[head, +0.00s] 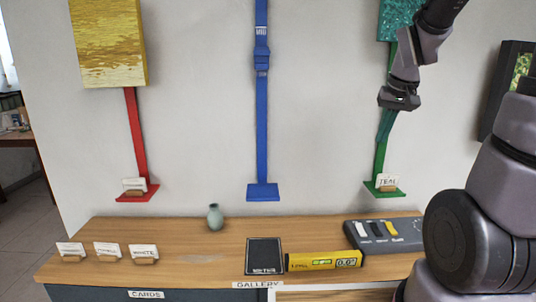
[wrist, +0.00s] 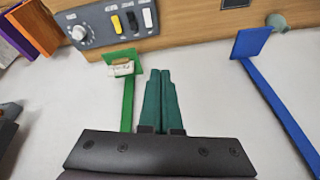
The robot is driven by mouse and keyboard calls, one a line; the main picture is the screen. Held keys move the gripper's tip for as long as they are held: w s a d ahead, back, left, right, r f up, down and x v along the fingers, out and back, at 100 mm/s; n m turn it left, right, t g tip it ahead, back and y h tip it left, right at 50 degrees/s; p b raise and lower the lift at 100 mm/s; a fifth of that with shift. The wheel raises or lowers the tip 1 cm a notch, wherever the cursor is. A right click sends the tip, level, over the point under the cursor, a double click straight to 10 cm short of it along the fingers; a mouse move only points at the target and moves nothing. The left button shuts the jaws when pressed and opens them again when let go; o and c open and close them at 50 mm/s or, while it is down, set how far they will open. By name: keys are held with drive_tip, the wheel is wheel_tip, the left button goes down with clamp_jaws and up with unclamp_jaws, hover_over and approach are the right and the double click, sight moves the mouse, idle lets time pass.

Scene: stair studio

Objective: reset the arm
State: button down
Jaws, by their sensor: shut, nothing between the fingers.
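My arm reaches in from the upper right in the head view. My gripper (head: 382,138) points down in front of the green strap on the wall, above its small green shelf (head: 384,188). In the wrist view my gripper (wrist: 160,72) shows two teal fingers pressed together, with nothing between them. The green shelf also shows in the wrist view (wrist: 112,56), beside the fingertips, with a card in a wooden holder (wrist: 122,68) on it. I cannot tell whether the fingers touch the strap.
A red shelf (head: 137,196) and a blue shelf (head: 262,192) hang from wall straps. The wooden counter (head: 190,258) below holds several card stands, a green vase (head: 215,217), a dark notebook (head: 264,256), a yellow level (head: 324,261) and a grey switch box (head: 372,236).

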drive_tip(key=s+a+r+t, duration=0.1)
drive_tip(key=s+a+r, duration=0.1)
drive_tip(key=s+r, duration=0.3)
drive_tip(key=s+a+r+m+t+y, duration=0.1)
drive_tip(key=s+a+r+t, duration=0.1)
drive_tip(key=s+r, duration=0.3)
drive_tip(key=shift+s+a+r+m+y, duration=0.3)
drive_tip(key=shift+s+a, duration=0.55)
drive_tip(key=shift+s, duration=0.85)
